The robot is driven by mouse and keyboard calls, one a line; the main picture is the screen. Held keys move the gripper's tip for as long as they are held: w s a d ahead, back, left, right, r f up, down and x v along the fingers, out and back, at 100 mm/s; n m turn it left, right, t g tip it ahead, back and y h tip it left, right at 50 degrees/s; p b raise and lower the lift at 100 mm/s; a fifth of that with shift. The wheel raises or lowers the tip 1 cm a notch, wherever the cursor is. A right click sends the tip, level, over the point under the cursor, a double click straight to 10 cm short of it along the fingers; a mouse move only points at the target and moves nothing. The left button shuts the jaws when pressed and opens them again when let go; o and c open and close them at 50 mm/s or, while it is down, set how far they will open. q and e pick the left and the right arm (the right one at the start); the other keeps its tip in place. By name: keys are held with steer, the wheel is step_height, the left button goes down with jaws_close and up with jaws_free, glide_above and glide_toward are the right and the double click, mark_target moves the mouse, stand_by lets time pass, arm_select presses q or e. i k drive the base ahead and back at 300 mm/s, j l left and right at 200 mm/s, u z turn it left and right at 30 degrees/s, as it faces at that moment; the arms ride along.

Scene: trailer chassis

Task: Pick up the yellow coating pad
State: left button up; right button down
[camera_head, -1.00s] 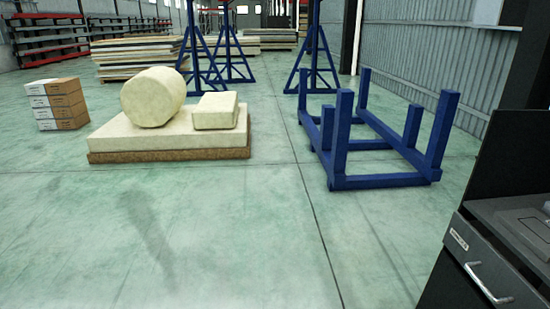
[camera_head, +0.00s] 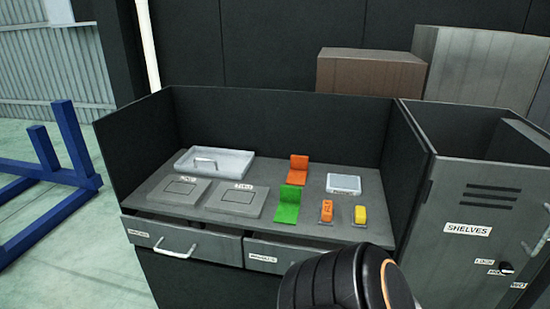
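A small yellow block (camera_head: 360,214), which looks like the yellow coating pad, sits near the front right of the grey workbench top (camera_head: 270,180). It seems to rest on a small dark base. A similar orange block (camera_head: 326,210) stands just to its left. Neither of my grippers is in view. A dark rounded part with an orange ring at the bottom edge looks like a link of my arm; it is below and apart from the yellow block in the picture.
Green (camera_head: 288,203) and orange (camera_head: 299,168) angled holders, a small grey device (camera_head: 343,184), two flat plates and a white tray (camera_head: 214,163) sit on the bench. Dark walls enclose its back and sides. A shelves cabinet (camera_head: 463,205) stands right; a blue frame (camera_head: 48,160) stands left.

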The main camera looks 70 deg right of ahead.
mark_target(359, 218)
steer(key=z, duration=3)
